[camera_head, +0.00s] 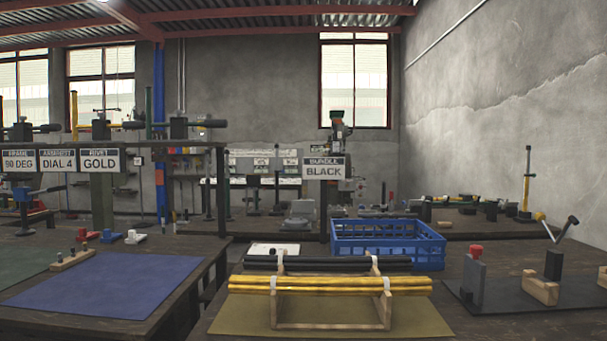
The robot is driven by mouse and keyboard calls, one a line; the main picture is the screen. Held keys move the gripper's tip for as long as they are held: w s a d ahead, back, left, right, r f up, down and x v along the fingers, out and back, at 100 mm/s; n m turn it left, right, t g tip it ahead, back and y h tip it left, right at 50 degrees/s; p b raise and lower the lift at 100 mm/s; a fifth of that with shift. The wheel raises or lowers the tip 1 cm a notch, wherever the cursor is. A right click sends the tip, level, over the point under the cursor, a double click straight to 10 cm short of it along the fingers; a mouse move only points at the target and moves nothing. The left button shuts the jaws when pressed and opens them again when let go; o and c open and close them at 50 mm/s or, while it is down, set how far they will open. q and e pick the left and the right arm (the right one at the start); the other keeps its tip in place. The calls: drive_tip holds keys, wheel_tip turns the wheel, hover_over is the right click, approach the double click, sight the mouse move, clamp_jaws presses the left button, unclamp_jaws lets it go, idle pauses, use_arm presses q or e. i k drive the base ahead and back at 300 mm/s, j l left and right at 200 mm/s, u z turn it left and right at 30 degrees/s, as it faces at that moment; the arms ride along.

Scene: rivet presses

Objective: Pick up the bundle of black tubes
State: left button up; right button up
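The bundle of black tubes (325,264) lies level across the back of a wooden rack (333,326) on the near table. A bundle of yellow tubes (330,286) with white bands lies in front of it on the same rack and sits a little lower in the view. The black tubes are partly hidden by the rack's uprights. A sign reading "BUNDLE BLACK" (323,168) stands behind the rack. Neither of my grippers shows in the head view.
A blue crate (387,255) stands just behind the rack at right. A grey block with a red knob (473,280) and a lever press (554,262) stand farther right. An olive mat (235,318) lies under the rack. A separate table with a blue mat (105,290) is at left.

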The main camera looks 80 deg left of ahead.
sight(354, 264)
drive_tip(key=u, duration=2.45)
